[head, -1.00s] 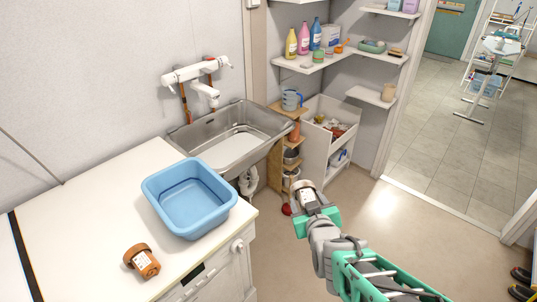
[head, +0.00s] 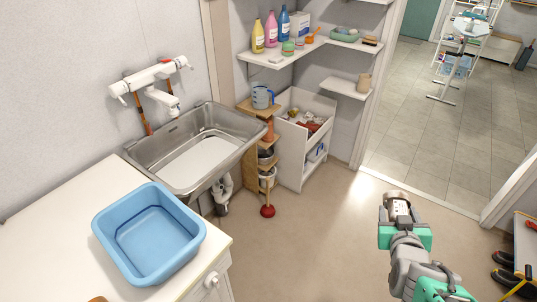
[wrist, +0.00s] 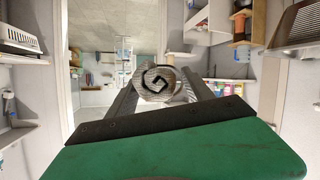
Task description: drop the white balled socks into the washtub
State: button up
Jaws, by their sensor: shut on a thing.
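The light blue washtub (head: 148,272) stands on the white counter at the lower left of the head view. Its inside looks empty. My gripper (head: 398,212) is over the floor at the right, well away from the tub. In the wrist view its dark fingers are shut on the balled socks (wrist: 157,82), which show as a pale grey-white roll with a dark spiral at its end. In the head view I cannot clearly tell the socks from the gripper's end.
A steel sink (head: 150,155) lies behind the tub, under a white tap (head: 150,80). A wooden shelf stand (head: 250,160) and a white bin unit (head: 290,170) are right of it. The middle floor is clear.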

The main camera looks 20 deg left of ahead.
aim_at(199, 171)
jog(key=i, duration=2.8)
jog(key=u, duration=4.6)
jog(key=i, duration=1.05)
